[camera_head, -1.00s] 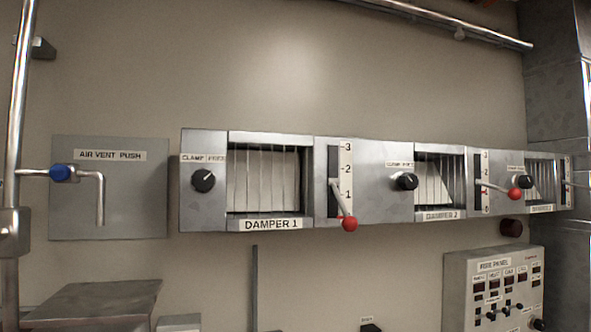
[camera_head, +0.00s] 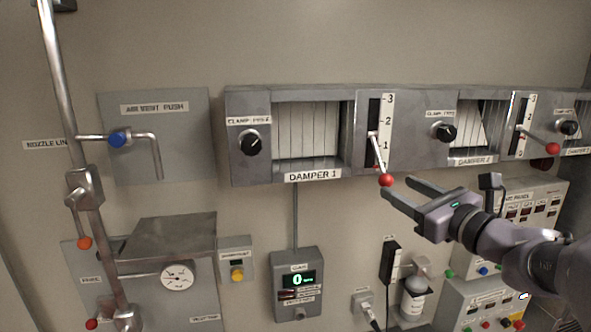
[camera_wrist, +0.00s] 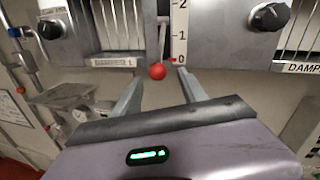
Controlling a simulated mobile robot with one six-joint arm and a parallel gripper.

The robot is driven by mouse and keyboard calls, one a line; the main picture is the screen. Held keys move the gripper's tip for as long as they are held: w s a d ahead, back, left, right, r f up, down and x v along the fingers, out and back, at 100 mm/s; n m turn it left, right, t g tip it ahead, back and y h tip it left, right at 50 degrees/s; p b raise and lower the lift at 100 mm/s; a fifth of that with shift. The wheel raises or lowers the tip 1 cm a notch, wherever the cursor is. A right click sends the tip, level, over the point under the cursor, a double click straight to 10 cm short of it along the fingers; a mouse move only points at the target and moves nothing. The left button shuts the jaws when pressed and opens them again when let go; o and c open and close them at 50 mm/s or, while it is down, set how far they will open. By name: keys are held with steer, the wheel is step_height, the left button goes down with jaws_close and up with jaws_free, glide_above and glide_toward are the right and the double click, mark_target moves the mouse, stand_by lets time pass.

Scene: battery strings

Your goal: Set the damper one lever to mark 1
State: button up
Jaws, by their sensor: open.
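The damper 1 lever (camera_head: 378,152) is a metal rod ending in a red ball (camera_head: 386,180). It slants down out of a dark slot beside a white scale (camera_head: 387,122) marked 3, 2, 1 from the top. The ball hangs below the 1; in the wrist view the ball (camera_wrist: 157,71) is near the level of a 0 with a small red mark. My gripper (camera_head: 400,189) is open at the ball, its fingers pointing at the panel. In the wrist view the ball appears between the fingertips; I cannot tell whether either finger touches it.
A black clamp knob (camera_head: 250,142) sits left of the damper 1 louvres (camera_head: 306,130). Another damper lever with a red ball (camera_head: 553,149) is to the right. A pipe (camera_head: 62,90) stands at left.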

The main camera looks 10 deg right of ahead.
mark_target(391, 185)
steer(key=x, duration=0.5)
steer(key=shift+a+p, duration=0.25)
steer(key=shift+p, duration=0.1)
steer(key=shift+d, duration=0.1)
steer(key=c, duration=0.4)
steer(key=shift+f, duration=0.1)
jaws_close()
stand_by(0.4)
